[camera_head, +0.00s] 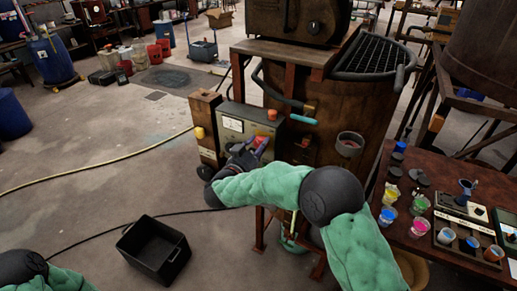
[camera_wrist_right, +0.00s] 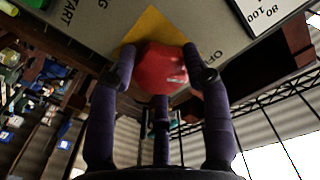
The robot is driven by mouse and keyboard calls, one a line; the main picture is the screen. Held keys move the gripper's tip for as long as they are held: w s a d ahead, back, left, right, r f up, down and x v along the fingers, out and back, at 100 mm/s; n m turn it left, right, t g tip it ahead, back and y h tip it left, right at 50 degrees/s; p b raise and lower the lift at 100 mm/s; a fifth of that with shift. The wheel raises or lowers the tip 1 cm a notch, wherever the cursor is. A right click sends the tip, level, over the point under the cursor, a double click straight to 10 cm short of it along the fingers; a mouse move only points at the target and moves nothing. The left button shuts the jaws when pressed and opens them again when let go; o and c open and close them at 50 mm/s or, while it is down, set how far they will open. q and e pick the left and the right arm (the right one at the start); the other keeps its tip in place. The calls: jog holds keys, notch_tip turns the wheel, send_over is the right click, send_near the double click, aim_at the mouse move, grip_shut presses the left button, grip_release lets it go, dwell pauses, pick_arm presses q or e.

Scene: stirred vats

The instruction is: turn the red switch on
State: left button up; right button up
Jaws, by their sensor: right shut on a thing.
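The red switch (camera_wrist_right: 160,70) is a faceted red knob on a yellow plate in the right wrist view. It sits on a grey control panel (camera_head: 236,124) fixed to the front of the brown vat. My right gripper (camera_wrist_right: 160,72) has its purple fingers closed on both sides of the knob. In the head view the right gripper (camera_head: 258,148) is at the lower part of the panel, and the hand largely hides the knob. The letters "OF" show beside the knob; the knob's exact angle is hard to tell. Only part of my left arm shows, without its gripper.
Another red-orange part (camera_head: 272,114) is on the panel's upper right. A wooden post (camera_head: 204,122) stands left of the panel. A table (camera_head: 455,250) with paint cups is at the right. A black bin (camera_head: 153,249) and hoses lie on the otherwise open floor.

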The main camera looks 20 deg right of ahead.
jog(key=shift+d+m+b, duration=0.1)
jog(key=shift+m+b, duration=6.5)
jog(key=shift+m, duration=0.8)
jog(key=o, duration=1.1)
jog(key=shift+o, duration=0.2)
